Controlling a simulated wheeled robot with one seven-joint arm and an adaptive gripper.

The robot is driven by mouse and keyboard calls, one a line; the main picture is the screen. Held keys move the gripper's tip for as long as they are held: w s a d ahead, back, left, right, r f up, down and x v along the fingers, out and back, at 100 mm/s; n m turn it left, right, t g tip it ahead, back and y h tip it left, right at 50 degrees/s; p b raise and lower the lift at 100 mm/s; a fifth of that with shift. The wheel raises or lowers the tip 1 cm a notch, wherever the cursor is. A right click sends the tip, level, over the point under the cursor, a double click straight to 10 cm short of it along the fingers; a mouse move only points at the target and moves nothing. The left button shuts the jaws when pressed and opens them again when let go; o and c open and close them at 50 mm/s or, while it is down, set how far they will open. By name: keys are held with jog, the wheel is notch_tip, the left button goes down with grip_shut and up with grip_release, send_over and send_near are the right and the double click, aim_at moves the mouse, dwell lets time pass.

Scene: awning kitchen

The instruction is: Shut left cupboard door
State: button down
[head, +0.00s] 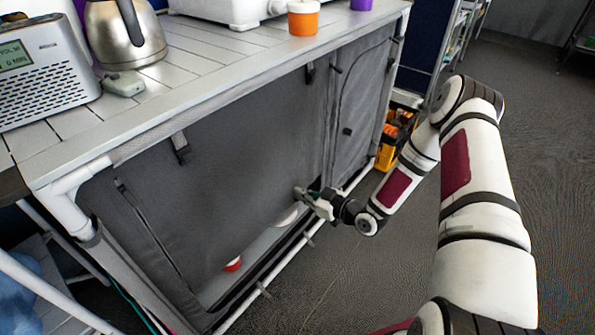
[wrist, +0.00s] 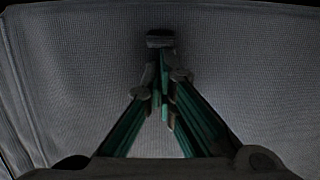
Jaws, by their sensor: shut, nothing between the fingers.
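The left cupboard front shows a broad grey fabric panel (head: 235,150) under the counter in the head view. A gap along its bottom shows the shelf inside, so the left side is not fully closed off. I cannot tell the door's exact angle. My gripper (head: 300,192) is at the right part of this opening, low down, with its fingers shut and empty. In the wrist view the shut fingers (wrist: 163,75) point at grey fabric (wrist: 240,60), with a small dark tab (wrist: 160,39) just beyond the tips. Contact cannot be told.
A red-and-white item (head: 232,264) and a white round item (head: 284,216) sit on the cupboard shelf. The right door (head: 358,110) looks closed. A kettle (head: 125,35), a radio (head: 45,70) and an orange cup (head: 303,18) stand on the counter (head: 200,75). Open floor (head: 350,275) lies in front.

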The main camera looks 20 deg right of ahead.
notch_tip(320, 180, down, 19)
jog(key=b, duration=0.1)
jog(key=shift+f, duration=0.2)
jog(key=shift+d, duration=0.1)
